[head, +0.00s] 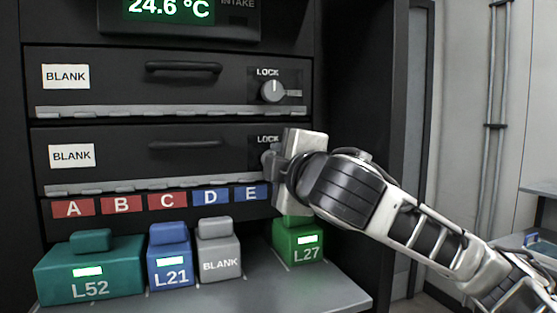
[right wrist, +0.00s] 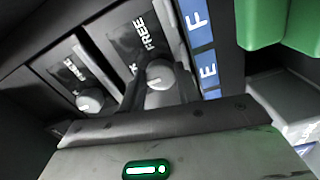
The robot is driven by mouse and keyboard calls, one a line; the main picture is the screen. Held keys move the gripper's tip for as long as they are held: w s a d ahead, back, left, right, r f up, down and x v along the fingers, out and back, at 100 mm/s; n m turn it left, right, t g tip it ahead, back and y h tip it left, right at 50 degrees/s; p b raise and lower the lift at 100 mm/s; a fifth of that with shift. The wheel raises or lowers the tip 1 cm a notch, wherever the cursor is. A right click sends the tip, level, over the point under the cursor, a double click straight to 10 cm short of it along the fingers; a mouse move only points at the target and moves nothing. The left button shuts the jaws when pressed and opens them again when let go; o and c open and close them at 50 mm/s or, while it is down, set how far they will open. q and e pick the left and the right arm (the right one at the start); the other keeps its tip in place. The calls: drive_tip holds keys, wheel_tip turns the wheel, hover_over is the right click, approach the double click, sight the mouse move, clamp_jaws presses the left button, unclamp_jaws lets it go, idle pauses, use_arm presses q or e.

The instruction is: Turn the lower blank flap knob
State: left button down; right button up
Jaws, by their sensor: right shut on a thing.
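The lower blank flap (head: 120,157) is a black panel with a BLANK label, a handle and a LOCK marking at its right end. Its round grey knob (right wrist: 159,74) shows in the right wrist view, near the word FREE; in the head view my gripper mostly hides it. My right gripper (head: 271,161) is at the knob, its dark fingers on either side, shut on it. The knob's exact angle is hard to tell. My left gripper is not in view.
The upper blank flap (head: 115,82) has its own knob (head: 273,91), pointer upright toward LOCK. Below, a shelf (head: 215,293) holds a teal L52 block (head: 90,268), blue L21 block (head: 170,258), grey BLANK block (head: 219,250) and green L27 block (head: 298,244), close under my right gripper.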

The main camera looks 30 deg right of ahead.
drive_tip(key=o, duration=0.9)
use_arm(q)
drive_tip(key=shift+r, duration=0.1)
use_arm(e)
drive_tip(key=shift+o, duration=0.4)
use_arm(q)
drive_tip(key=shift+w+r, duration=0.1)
use_arm(e)
drive_tip(key=shift+s, duration=0.1)
use_arm(q)
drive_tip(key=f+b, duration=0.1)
drive_tip(key=b, duration=0.2)
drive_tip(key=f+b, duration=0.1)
drive_tip(key=b, duration=0.2)
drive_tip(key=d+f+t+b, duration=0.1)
drive_tip(key=b, duration=0.2)
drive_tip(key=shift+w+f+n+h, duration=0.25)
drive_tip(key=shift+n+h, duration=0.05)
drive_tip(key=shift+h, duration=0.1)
use_arm(e)
drive_tip(key=v, duration=1.5)
drive_tip(key=shift+s+a, duration=0.2)
drive_tip(key=shift+s, duration=0.15)
